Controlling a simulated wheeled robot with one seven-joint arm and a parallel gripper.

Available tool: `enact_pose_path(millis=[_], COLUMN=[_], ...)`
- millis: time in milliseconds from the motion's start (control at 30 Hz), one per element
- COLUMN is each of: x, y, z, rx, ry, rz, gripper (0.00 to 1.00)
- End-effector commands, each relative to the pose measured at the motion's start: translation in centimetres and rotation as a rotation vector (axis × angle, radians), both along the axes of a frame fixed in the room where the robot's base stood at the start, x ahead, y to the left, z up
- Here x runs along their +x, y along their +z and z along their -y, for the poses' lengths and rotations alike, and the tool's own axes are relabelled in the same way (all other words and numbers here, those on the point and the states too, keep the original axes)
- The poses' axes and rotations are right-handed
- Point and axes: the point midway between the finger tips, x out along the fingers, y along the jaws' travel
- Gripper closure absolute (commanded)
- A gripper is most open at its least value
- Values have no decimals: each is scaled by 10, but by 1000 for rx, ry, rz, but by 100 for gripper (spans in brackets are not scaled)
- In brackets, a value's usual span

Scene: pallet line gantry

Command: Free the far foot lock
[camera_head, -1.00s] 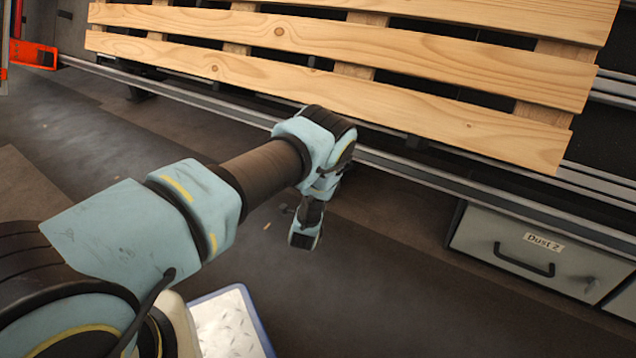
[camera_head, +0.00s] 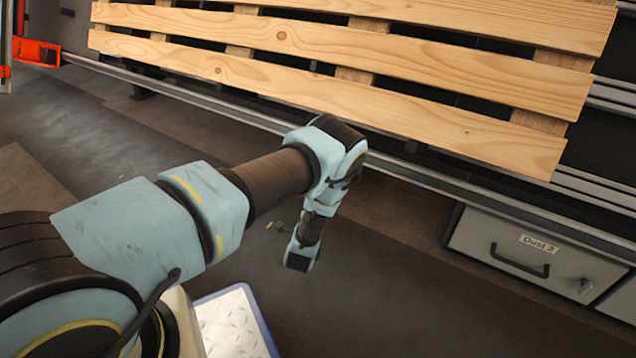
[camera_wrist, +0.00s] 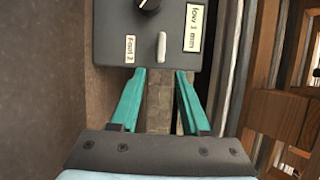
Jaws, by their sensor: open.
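In the wrist view a dark grey box (camera_wrist: 115,40) stands ahead of my gripper (camera_wrist: 158,75). It carries a black knob (camera_wrist: 148,4), a small pale upright lever (camera_wrist: 162,46) and two paper labels; the smaller one seems to read "Foot 2", but it is blurred. I cannot tell for certain whether this lever is the far foot lock. My gripper's two teal fingers are apart, with nothing between them. Their tips are close to the box's lower edge, either side of the lever's line. In the head view the fingers cannot be made out at the end of my arm.
A wooden slatted pallet (camera_head: 330,97) lies on metal rails (camera_head: 420,180) across the back. A grey drawer (camera_head: 500,240) labelled "Dust 2" sits below at right. An orange-red part (camera_head: 38,53) is at far left. Dark floor (camera_head: 400,300) lies open in front.

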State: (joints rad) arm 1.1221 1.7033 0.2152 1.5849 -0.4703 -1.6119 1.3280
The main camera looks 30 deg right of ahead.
Motion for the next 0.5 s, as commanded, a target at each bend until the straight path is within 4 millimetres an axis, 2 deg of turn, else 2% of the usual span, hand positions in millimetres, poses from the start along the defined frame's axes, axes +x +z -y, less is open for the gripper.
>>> enact_pose_path(millis=[100, 200, 500], x=[-16, -25, -30], y=[2, 1, 0], z=[-12, -19, -24], rx=[2, 1, -1], ry=[-2, 0, 0], rz=[-2, -2, -1], gripper=[53, 53, 53])
